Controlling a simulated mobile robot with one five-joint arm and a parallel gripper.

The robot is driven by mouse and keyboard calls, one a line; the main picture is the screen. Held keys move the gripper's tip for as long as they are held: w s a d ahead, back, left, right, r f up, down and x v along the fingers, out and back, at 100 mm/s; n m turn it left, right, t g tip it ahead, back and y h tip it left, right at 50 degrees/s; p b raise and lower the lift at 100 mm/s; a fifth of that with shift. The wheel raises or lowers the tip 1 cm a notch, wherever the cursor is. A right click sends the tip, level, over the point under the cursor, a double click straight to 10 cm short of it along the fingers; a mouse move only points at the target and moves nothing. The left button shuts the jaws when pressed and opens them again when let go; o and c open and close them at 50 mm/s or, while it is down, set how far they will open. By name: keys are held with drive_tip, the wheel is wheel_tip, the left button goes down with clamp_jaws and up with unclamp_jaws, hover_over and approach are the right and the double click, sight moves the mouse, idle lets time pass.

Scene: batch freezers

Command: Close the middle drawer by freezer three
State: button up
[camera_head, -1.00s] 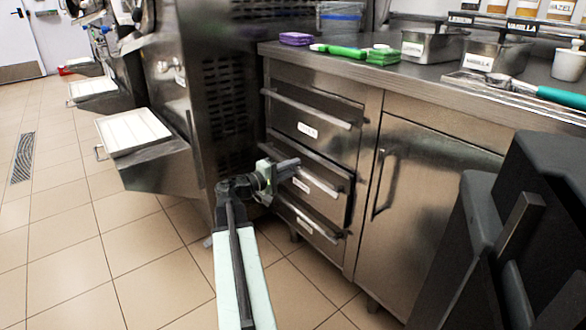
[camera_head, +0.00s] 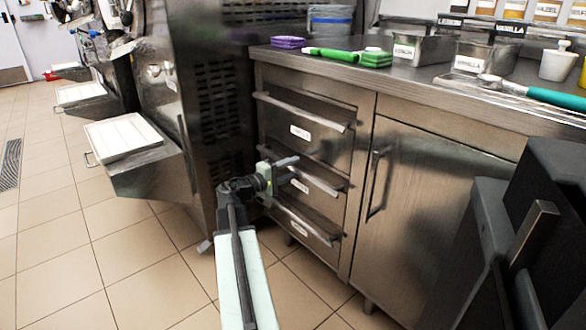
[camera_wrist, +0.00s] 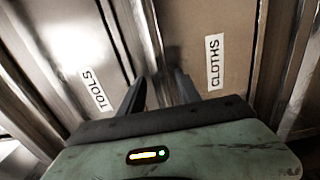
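The middle drawer (camera_head: 328,201) is in the steel three-drawer unit beside the dark vented freezer. It has a horizontal bar handle (camera_head: 318,180) and a white label. It looks almost in line with the other drawers; I cannot tell whether a small gap remains. My gripper (camera_head: 292,167) is at the left part of this drawer's front, close to the handle. Its two fingers are apart, with nothing seen held between them. The wrist view shows the fingers (camera_wrist: 162,90) in front of a metal bar, between labels reading TOOLS (camera_wrist: 93,90) and CLOTHS (camera_wrist: 214,62). Contact is unclear.
The top drawer (camera_head: 300,117) and bottom drawer (camera_head: 300,230) look shut. A cupboard door (camera_head: 420,200) is to the right. The counter above holds tubs, a green brush and sponges. A freezer tray (camera_head: 127,137) juts out at left. The tiled floor is clear.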

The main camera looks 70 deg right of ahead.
drive_tip(key=v, duration=0.7)
drive_tip(key=shift+a, duration=0.15)
drive_tip(key=w+a+r+n+t+p, duration=0.1)
drive_tip(key=w+a+r+t+p, duration=0.15)
drive_tip(key=w, duration=0.25)
drive_tip(key=w+a+r+n+t+h+p, duration=0.1)
drive_tip(key=w+a+r+p, duration=0.15)
drive_tip(key=w+a, duration=0.2)
drive_tip(key=w+a+r+n+t+p, duration=0.1)
drive_tip(key=w+a+p, duration=0.2)
drive_tip(key=w, duration=0.3)
drive_tip(key=w+a+f+n+t+y+p, duration=0.1)
drive_tip(key=w+a+t+y+p, duration=0.15)
drive_tip(key=w+a, duration=0.5)
drive_tip(key=w+a+f+n+t+y+p, duration=0.15)
drive_tip(key=w+a+p, duration=0.25)
drive_tip(key=a, duration=0.7)
drive_tip(key=s+a+f+y+p, duration=0.1)
drive_tip(key=a+f+y, duration=0.25)
drive_tip(key=a, duration=0.75)
drive_tip(key=a+f+y+p, duration=0.1)
drive_tip(key=a+f+y, duration=0.3)
drive_tip(key=a, duration=0.7)
drive_tip(key=s+a+f+y+p, duration=0.15)
drive_tip(key=a+y, duration=0.35)
drive_tip(key=a, duration=0.6)
wheel_tip(320, 180, up, 38)
drive_tip(key=p, duration=3.8)
drive_tip(key=shift+w+a+f, duration=0.15)
drive_tip(key=shift+w+a, duration=0.2)
